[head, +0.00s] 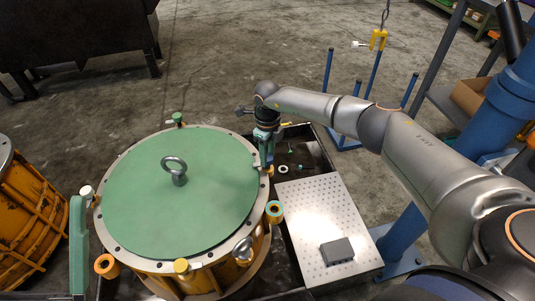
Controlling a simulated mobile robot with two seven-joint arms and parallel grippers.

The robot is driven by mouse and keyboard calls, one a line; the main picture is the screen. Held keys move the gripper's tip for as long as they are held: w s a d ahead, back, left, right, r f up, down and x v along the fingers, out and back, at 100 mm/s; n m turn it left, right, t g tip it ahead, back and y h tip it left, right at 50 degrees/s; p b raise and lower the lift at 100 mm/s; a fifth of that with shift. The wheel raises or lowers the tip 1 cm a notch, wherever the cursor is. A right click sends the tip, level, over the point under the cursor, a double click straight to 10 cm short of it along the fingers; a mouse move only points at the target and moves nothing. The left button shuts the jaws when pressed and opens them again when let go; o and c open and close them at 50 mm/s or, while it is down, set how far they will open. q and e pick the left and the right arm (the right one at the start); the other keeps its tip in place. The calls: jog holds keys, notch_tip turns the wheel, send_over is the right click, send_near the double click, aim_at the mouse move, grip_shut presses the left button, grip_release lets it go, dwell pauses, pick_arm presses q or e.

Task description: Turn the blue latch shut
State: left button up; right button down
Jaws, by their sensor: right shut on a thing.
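A round green lid (130,205) with a ring of bolt holes and a metal lifting eye tops the orange transmission housing (160,283). My right gripper (265,158) points down at the lid's right rim. It is shut on a small part there, which I take to be the blue latch. The fingers mostly hide that part, so its turn angle cannot be told. My left gripper is not in view.
Around the rim stand a green knob (178,118), a yellow knob (182,267) and orange rings (274,210). A perforated metal plate (305,215) holds a dark block (337,251). A green upright (78,245) stands left. A blue post rises at right.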

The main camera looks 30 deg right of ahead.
dwell(0.3)
jog(key=shift+c, duration=2.2)
grip_release()
jog(key=shift+r, duration=0.1)
pick_arm(q)
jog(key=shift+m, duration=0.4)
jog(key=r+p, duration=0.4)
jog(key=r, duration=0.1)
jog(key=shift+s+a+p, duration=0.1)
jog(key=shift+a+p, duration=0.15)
jog(key=shift+p, duration=0.05)
pick_arm(e)
notch_tip(320, 180, up, 12)
jog(key=shift+r, duration=0.15)
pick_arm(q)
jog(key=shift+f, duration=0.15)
